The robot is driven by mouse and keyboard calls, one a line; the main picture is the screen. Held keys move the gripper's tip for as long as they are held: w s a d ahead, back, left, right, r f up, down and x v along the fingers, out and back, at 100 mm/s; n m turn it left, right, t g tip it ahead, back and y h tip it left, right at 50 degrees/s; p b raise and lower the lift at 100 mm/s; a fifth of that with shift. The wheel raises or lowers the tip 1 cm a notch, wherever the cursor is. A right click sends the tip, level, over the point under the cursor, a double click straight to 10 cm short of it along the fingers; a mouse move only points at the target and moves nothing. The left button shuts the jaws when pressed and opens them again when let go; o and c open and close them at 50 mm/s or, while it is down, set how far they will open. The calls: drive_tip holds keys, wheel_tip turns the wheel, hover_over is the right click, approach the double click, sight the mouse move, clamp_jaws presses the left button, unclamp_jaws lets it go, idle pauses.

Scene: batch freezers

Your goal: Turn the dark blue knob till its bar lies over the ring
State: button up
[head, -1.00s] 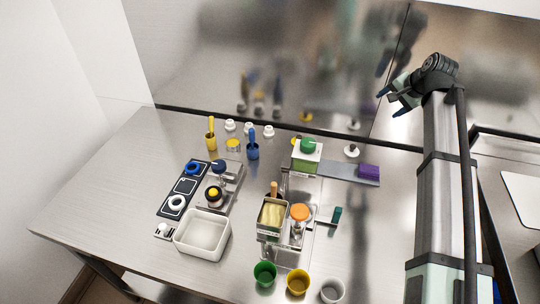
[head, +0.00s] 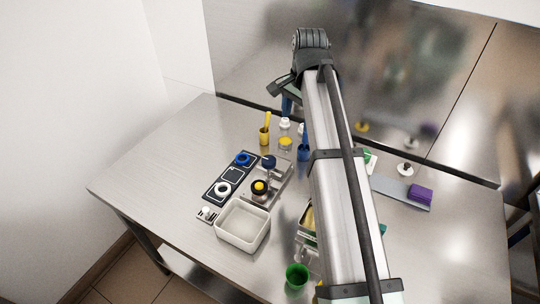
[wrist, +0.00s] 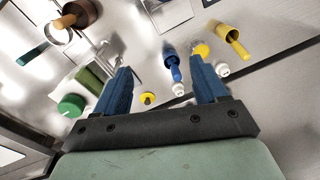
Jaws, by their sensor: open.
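A dark blue knob (head: 268,161) stands at the back of a small metal unit (head: 284,178) on the left half of the table. Its bar and ring mark are too small to make out. On the black panel (head: 232,176) beside it are a brighter blue ring (head: 243,159) and a white ring (head: 222,188). My gripper (wrist: 160,63) is open with nothing between its blue fingers in the wrist view. In the head view it is high above the back of the table, beyond the knob, partly hidden by my arm. I cannot pick out the knob in the wrist view.
A yellow cup (head: 264,138), a yellow-lidded jar (head: 285,143) and a blue cup (head: 303,153) stand behind the unit. My arm hides the table's middle. The left table edge is clear.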

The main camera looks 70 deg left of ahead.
hover_over(270, 158)
drive_tip(key=h, duration=0.1)
wheel_tip(270, 158, down, 13)
drive_tip(key=shift+d, duration=0.1)
idle(0.5)
drive_tip(key=shift+c, duration=0.5)
drive_tip(key=shift+n, duration=0.3)
drive_tip(key=c, duration=1)
drive_tip(key=shift+o, duration=0.2)
